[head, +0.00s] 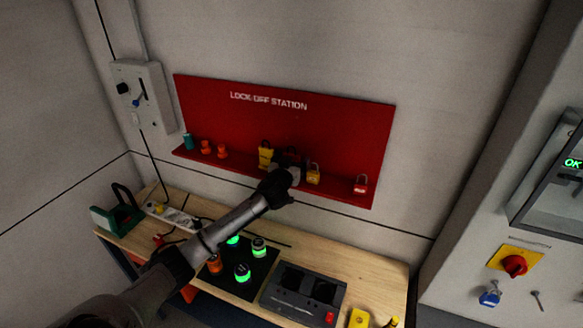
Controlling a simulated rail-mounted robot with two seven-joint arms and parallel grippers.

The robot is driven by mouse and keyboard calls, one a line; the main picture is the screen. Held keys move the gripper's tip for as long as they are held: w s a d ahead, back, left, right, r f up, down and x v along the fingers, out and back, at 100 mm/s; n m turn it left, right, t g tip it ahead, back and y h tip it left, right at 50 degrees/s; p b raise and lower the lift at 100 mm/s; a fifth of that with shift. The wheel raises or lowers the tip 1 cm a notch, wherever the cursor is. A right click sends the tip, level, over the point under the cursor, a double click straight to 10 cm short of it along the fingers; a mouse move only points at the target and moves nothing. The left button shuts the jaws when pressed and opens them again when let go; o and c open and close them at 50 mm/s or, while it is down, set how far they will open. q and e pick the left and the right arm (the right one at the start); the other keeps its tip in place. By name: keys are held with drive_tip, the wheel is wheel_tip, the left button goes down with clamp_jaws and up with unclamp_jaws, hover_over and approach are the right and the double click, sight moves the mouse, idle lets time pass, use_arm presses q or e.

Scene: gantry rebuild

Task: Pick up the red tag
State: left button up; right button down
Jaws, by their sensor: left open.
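The red lock-off station board (330,125) is on the wall, with a narrow red shelf along its lower edge. My left gripper (289,160) is at the middle of this shelf, between yellow items (265,154) and a yellow padlock (314,174). Its fingers are small and dark here, and open. No red tag can be made out clearly; the gripper hides part of the shelf where one could be. A red padlock (361,185) is at the shelf's right end. My right gripper is out of view.
Two orange-red items (214,150) and a teal item (188,141) are on the shelf's left. The wooden bench (375,270) below holds a black mat with lit green pieces (243,273), a dark grey box (303,292) and a green-and-black item (118,213).

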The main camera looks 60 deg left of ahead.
use_arm(q)
drive_tip(key=shift+w+a, duration=0.4)
drive_tip(key=shift+w, duration=0.1)
drive_tip(key=shift+c, duration=0.4)
drive_tip(key=c, duration=1)
drive_tip(key=shift+o, duration=0.2)
drive_tip(key=shift+r, duration=0.55)
drive_tip(key=b+v, duration=0.4)
drive_tip(key=v, duration=1.4)
drive_tip(key=shift+r, duration=0.2)
